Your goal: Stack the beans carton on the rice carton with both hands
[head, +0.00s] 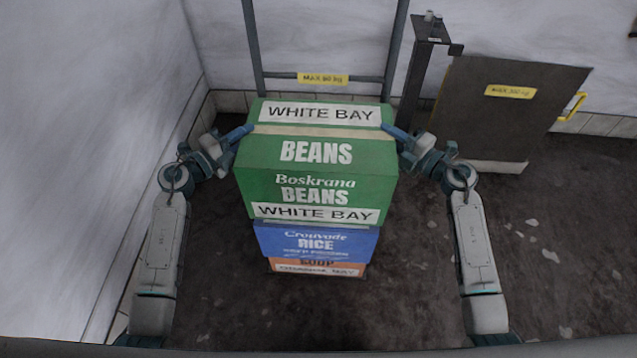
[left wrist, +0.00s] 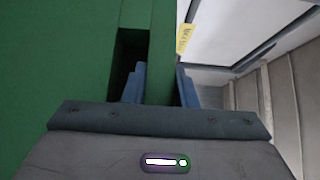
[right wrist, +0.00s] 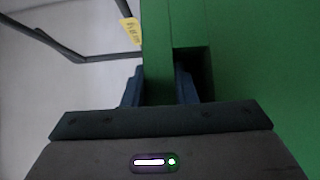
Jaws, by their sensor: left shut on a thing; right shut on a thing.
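The green beans carton (head: 316,152) is in the middle of the head view, roughly level, with white labels on its top and front. My left gripper (head: 247,131) is shut on its left side wall; the left wrist view shows the green wall between the fingers (left wrist: 162,88) at a dark hand slot. My right gripper (head: 391,131) is shut on its right side wall, likewise in the right wrist view (right wrist: 158,88). The blue rice carton (head: 315,243) shows directly below the beans carton. Its top is hidden, so I cannot tell whether the two touch.
An orange carton (head: 318,268) is under the rice carton. Behind stands a grey tube frame (head: 325,77) with a yellow label. A dark panel cart (head: 505,105) with a yellow handle is at the back right. A pale wall is on the left; the dark floor at right is clear.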

